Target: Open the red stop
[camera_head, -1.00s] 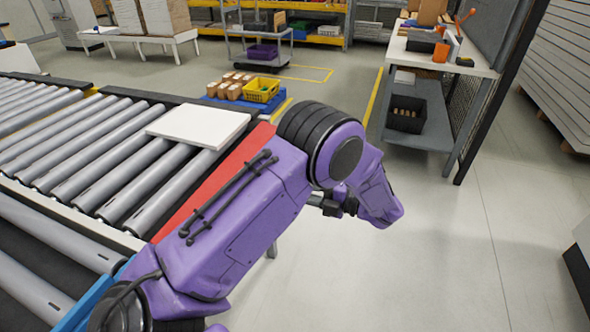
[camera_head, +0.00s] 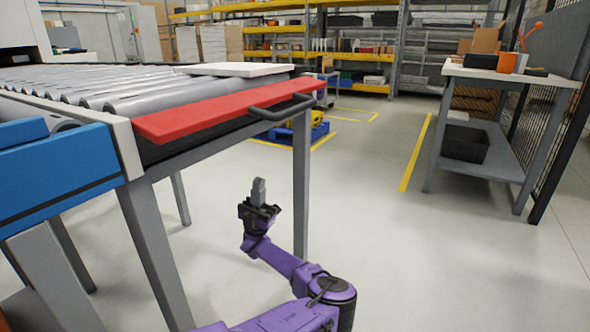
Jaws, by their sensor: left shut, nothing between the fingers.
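The red stop (camera_head: 215,112) is a long flat red bar along the near end of the roller conveyor. A dark bar handle (camera_head: 283,108) sticks out from its right part. A white panel (camera_head: 235,69) lies on the rollers just behind the stop. My left gripper (camera_head: 259,190) is at the end of the purple arm, below the stop and in front of the conveyor legs. Its fingers point up and are shut with nothing held. It is apart from the handle. My right gripper is not in view.
The conveyor's grey legs (camera_head: 301,190) and blue side (camera_head: 55,172) stand close to my arm. A workbench (camera_head: 508,76) with a black bin (camera_head: 465,143) is at the right. The floor between them is clear. Shelves are at the back.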

